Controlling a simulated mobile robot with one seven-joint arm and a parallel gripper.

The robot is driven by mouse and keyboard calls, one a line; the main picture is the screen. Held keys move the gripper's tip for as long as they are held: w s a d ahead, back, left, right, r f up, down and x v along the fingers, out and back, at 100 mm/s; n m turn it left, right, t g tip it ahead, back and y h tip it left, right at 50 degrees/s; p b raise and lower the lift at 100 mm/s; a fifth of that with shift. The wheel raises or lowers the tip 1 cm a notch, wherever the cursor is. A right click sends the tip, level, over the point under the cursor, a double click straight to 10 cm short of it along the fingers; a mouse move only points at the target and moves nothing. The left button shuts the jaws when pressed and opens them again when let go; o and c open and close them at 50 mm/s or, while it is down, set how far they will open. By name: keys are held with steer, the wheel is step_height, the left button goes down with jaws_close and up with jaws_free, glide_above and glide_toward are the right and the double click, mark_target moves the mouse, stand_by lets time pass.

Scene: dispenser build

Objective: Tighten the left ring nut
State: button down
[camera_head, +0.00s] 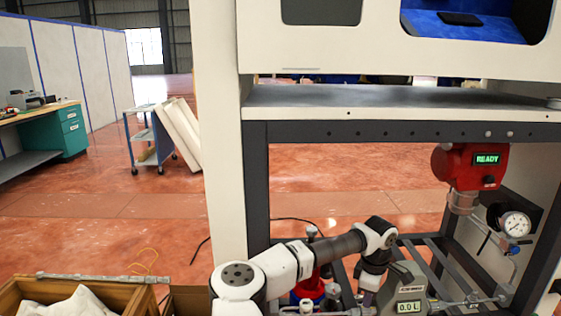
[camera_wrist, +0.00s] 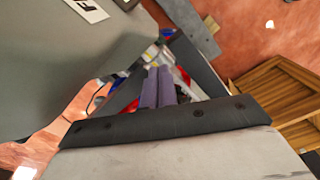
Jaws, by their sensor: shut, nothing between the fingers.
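A grey flow meter (camera_head: 408,290) reading "0.0 L" sits low in the frame, with a silver pipe and fittings (camera_head: 475,299) on its right. My gripper (camera_head: 366,298) points down just left of the meter. In the wrist view, my gripper's purple fingers (camera_wrist: 158,82) are together and empty. A large grey body, probably the meter housing (camera_wrist: 70,60), fills the left of that view, close to the fingers. Small metal, blue and red parts show beyond the fingertips. The left ring nut is not clearly made out; my gripper and arm cover much of the meter's left side.
A red device (camera_head: 470,165) showing "READY" hangs at the right above a pressure gauge (camera_head: 514,224). Dark frame bars (camera_head: 256,190) and a shelf (camera_head: 400,103) enclose the work area. Wooden crates (camera_head: 95,290) stand at lower left, also seen in the wrist view (camera_wrist: 285,85).

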steer(key=shift+r+p, duration=1.9)
steer(key=shift+r, duration=1.2)
steer(key=shift+f, duration=0.1)
